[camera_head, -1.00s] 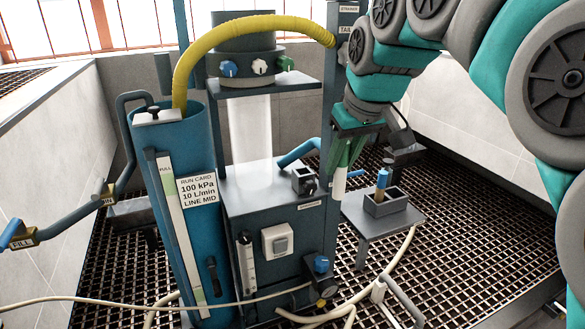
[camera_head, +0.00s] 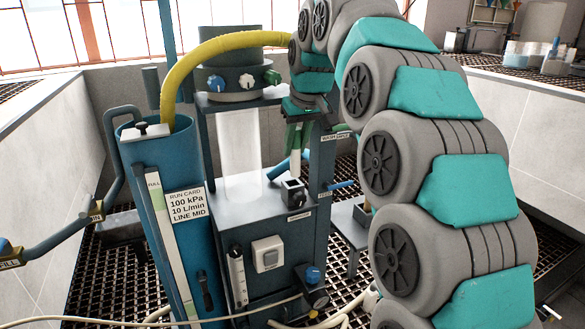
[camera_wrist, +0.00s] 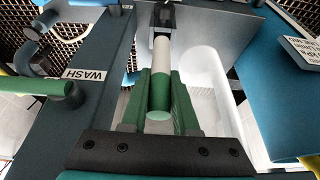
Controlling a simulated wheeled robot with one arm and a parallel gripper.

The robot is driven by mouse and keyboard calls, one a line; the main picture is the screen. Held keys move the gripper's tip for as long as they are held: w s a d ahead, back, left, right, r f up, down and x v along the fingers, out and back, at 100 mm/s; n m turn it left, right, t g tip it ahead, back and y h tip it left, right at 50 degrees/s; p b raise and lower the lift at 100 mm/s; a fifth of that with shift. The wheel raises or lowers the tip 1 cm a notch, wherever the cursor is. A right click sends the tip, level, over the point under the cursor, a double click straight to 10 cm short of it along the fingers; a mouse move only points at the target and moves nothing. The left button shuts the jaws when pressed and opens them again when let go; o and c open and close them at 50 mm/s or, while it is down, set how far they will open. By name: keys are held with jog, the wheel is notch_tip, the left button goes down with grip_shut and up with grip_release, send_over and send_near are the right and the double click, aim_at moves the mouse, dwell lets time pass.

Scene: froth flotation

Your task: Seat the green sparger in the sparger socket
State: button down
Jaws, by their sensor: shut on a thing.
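The green sparger, a green cylinder with a white lower part (camera_wrist: 161,56), is held upright between the fingers of my gripper (camera_wrist: 160,82). In the head view my gripper (camera_head: 298,135) is above the machine's deck, with the sparger's pale lower end (camera_head: 294,164) pointing down. The sparger socket (camera_head: 293,190), a small dark block with a square opening, stands on the deck right under it. In the wrist view the block (camera_wrist: 165,14) lies beyond the sparger's far end, roughly in line with it. I cannot tell whether the tip touches the socket.
A clear column (camera_head: 240,145) stands behind and left of the socket, with a blue pipe (camera_head: 279,172) beside it. A dark post (camera_head: 320,165) stands close on the right. A yellow hose (camera_head: 205,50) arches above. A small grey table (camera_head: 350,226) is partly hidden by my arm.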

aim_at(293, 170)
jog(key=shift+s+d+f+x, duration=0.1)
jog(key=shift+s+x, duration=0.1)
jog(key=shift+x, duration=0.95)
jog(key=shift+s+d+f+x, duration=0.1)
jog(key=shift+s+x, duration=0.05)
jog(key=shift+x, duration=1)
jog(key=shift+s+d+f+x, duration=0.1)
jog(key=shift+s+x, duration=0.1)
jog(key=shift+x, duration=0.95)
jog(key=shift+f, duration=0.1)
jog(key=c, duration=0.7)
grip_release()
jog(key=shift+f, duration=0.1)
